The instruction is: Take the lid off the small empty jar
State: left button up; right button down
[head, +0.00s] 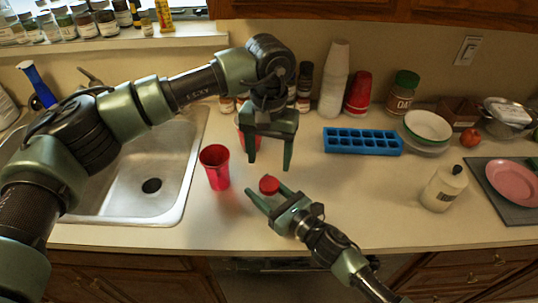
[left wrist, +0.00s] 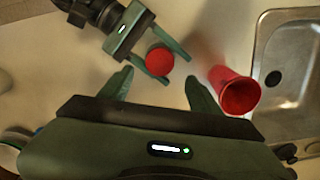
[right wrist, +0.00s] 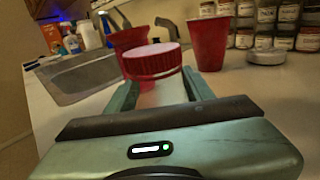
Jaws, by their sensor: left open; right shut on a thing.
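The small jar stands on the counter with a ribbed red lid (head: 269,185) on top; its pale clear body (right wrist: 166,93) shows below the lid in the right wrist view. My right gripper (head: 266,191) comes in low from the front right and is shut on the jar's body, below the lid. My left gripper (head: 269,165) points down above the jar, open and empty, its fingers apart. In the left wrist view the lid (left wrist: 160,61) appears just beyond and between the left fingertips, not touched. Whether the jar is empty cannot be told.
A red cup (head: 216,168) stands just left of the jar, with another red cup (right wrist: 208,42) behind. The sink (head: 150,205) lies further left. A blue ice tray (head: 362,141) and a white bottle (head: 443,188) are to the right.

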aim_at(269, 183)
pick_arm(q)
jog(key=shift+f+m, duration=0.2)
jog(key=shift+m, duration=0.3)
notch_tip(269, 183, down, 8)
jog(key=shift+r, duration=0.2)
